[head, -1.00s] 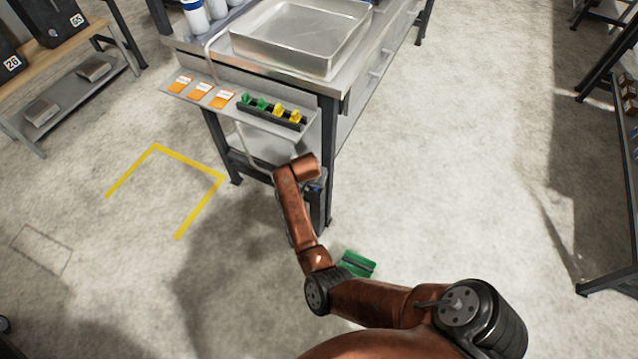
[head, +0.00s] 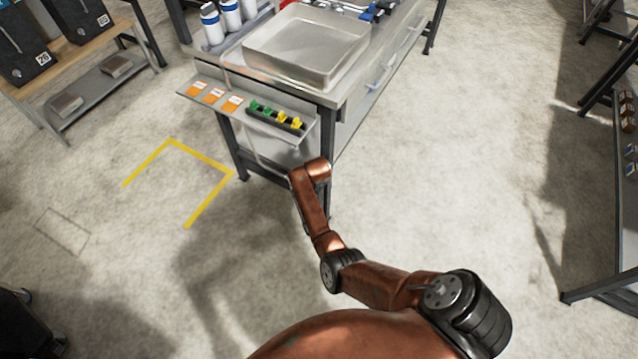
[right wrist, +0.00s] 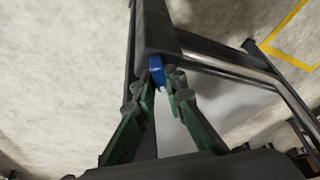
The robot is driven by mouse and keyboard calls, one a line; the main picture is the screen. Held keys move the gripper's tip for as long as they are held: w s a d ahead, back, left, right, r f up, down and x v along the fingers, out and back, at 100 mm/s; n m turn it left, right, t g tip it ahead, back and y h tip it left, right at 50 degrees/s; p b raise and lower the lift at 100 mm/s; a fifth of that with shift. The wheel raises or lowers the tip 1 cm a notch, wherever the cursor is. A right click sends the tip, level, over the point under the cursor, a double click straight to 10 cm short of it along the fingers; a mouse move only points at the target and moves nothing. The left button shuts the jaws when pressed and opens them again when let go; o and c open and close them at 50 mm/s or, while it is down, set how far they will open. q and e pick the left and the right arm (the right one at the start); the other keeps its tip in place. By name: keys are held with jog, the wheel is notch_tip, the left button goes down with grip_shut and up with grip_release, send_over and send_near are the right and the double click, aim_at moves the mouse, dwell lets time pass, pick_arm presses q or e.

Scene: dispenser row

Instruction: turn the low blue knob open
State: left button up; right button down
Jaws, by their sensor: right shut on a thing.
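The low blue knob (right wrist: 157,70) shows in the right wrist view, set at the near end of a dark grey bar of the stand. My right gripper (right wrist: 161,85) has its green fingers on either side of the knob and is shut on it. Only a small blue part shows between the fingertips; its exact turn angle is hard to tell. In the head view the knob and the right gripper are hidden behind my brown right arm, which reaches down beside the bench's near leg. My left gripper is not in view.
The metal bench carries a steel tray (head: 262,47) and white bottles (head: 211,24). A low shelf (head: 188,91) on its front holds orange cards and a row of green and yellow clips (head: 276,116). A pipe (right wrist: 228,72) runs near the gripper. Floor right of the bench is clear.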

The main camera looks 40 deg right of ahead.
jog(key=n+p, duration=0.1)
jog(key=n+y+p, duration=0.1)
jog(key=n+p, duration=0.2)
jog(key=shift+d+r+n+t+y, duration=0.3)
jog(key=shift+d+r+t, duration=0.05)
jog(key=shift+r+t, duration=0.05)
jog(key=shift+f+n+y+p, duration=0.15)
jog(key=shift+n+y+p, duration=0.4)
jog(key=shift+n, duration=0.65)
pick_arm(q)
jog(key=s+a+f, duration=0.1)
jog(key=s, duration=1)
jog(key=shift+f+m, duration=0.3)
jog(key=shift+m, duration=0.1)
pick_arm(e)
jog(key=shift+w+f+n+y, duration=0.1)
jog(key=shift+n+y, duration=0.25)
jog(key=shift+n, duration=0.75)
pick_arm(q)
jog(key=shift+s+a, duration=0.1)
pick_arm(e)
jog(key=c, duration=2)
grip_release()
jog(key=shift+a+f, duration=0.1)
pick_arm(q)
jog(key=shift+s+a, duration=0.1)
pick_arm(e)
jog(key=v, duration=1.2)
